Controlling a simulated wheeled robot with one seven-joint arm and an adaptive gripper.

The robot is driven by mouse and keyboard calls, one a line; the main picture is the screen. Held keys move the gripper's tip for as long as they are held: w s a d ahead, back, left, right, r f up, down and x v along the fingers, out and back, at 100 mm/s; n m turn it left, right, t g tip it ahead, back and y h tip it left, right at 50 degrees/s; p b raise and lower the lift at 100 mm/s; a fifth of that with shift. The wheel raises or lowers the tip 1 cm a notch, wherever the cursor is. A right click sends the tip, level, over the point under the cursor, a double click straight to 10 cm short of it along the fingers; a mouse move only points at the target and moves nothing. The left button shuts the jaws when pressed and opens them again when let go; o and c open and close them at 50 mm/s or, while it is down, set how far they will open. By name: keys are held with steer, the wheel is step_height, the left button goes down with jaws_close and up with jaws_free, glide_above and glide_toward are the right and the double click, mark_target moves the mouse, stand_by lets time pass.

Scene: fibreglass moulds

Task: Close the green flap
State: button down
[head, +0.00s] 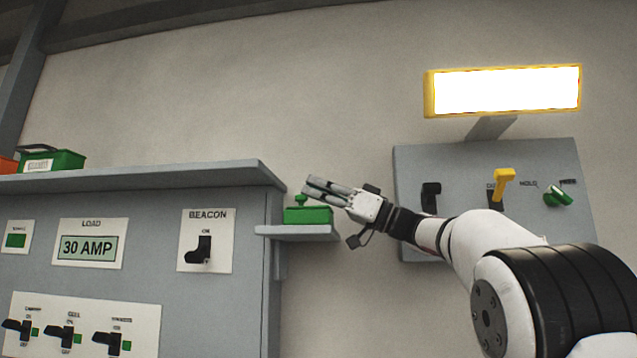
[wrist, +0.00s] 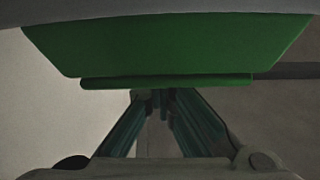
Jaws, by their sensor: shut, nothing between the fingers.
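A small green box (head: 308,215) with a green knob (head: 300,200) on top sits on a small grey ledge (head: 295,232) at the right side of the grey panel. It is the likeliest place for the green flap, but I cannot make out a separate flap or its angle. My gripper (head: 306,187) is shut and empty, pointing left, just above the box in the picture. In the wrist view, a green body with a narrow green lip (wrist: 165,83) fills the top, and my fingertips (wrist: 155,98) lie just under that lip. I cannot tell whether they touch it.
A grey panel (head: 150,275) with a beacon switch (head: 199,250) and several small switches stands on the left. Another green bin (head: 62,160) sits on its top shelf. On the right, a panel carries a yellow lever (head: 503,180) and green knob (head: 558,196), under a bright lamp (head: 507,91).

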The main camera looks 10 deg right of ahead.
steer(key=shift+w+f, duration=0.2)
steer(key=shift+f, duration=0.15)
steer(key=shift+d+f, duration=0.1)
steer(key=shift+f, duration=0.05)
steer(key=r+v, duration=0.1)
steer(key=v, duration=1.1)
steer(key=shift+w+a+r+m+t+y+b, duration=0.1)
steer(key=shift+w+a+r+t+y+b, duration=0.25)
steer(key=shift+w+a+r+y+b, duration=0.6)
steer(key=shift+w+a+r+m+t+y+b, duration=0.25)
steer(key=shift+a+r+y+b, duration=0.4)
steer(key=shift+a+r, duration=0.75)
steer(key=shift+w+a+r+n+t+y+b, duration=0.1)
steer(key=shift+w+a+r+t+y+b, duration=0.3)
steer(key=shift+a+r+y+b, duration=0.5)
steer(key=shift+a+r, duration=0.2)
steer(key=shift+a, duration=0.1)
